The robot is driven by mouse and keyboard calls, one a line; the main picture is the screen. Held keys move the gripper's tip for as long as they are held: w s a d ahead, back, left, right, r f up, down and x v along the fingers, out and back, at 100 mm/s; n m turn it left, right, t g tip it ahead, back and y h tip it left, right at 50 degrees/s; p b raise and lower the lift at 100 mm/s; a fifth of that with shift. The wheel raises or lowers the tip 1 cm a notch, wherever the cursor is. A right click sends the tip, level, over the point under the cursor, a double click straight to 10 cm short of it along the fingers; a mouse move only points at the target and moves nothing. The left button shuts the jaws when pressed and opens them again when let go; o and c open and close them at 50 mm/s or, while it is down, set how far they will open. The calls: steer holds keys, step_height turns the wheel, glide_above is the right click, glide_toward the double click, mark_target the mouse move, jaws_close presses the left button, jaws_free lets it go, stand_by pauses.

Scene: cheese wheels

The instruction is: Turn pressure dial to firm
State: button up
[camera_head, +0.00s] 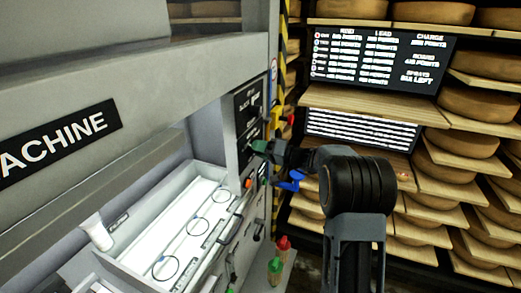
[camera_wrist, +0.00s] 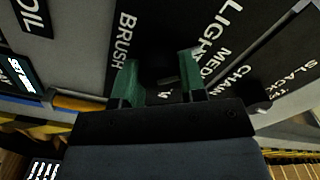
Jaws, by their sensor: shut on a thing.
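The pressure dial (camera_wrist: 165,72) is a dark knob on a black panel, between the green fingertips of my gripper (camera_wrist: 159,76) in the wrist view. The fingers are shut on it from both sides. White lettering beside it reads LIGHT and what looks like MEDIUM; a label reading firm is not legible. The dial's pointer and exact setting are too dark to tell. In the head view my gripper (camera_head: 258,147) reaches the side panel (camera_head: 248,108) of the grey machine, and the dial is hidden there.
Other panel labels read BRUSH, OIL and SLACK, with another dark knob (camera_wrist: 258,91) near SLACK. The machine's lit tray (camera_head: 180,240) lies left of the panel. Red and green bottles (camera_head: 279,258) stand below my arm. Shelves of cheese wheels (camera_head: 480,103) and a points board (camera_head: 380,60) stand at right.

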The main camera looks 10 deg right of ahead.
steer(key=shift+f+b, duration=0.1)
steer(key=shift+b, duration=0.25)
steer(key=shift+f+m+b, duration=0.1)
steer(key=shift+m+b, duration=0.5)
steer(key=shift+m, duration=0.2)
steer(key=shift+m+b, duration=0.75)
steer(key=shift+m, duration=0.05)
steer(key=m+b, duration=0.2)
steer(key=m, duration=0.8)
steer(key=shift+r+p, duration=0.2)
steer(key=shift+p, duration=0.1)
steer(key=m+p, duration=0.1)
steer(key=m, duration=0.3)
steer(key=shift+m+p, duration=0.3)
steer(key=shift+p, duration=0.05)
steer(key=shift+f, duration=0.1)
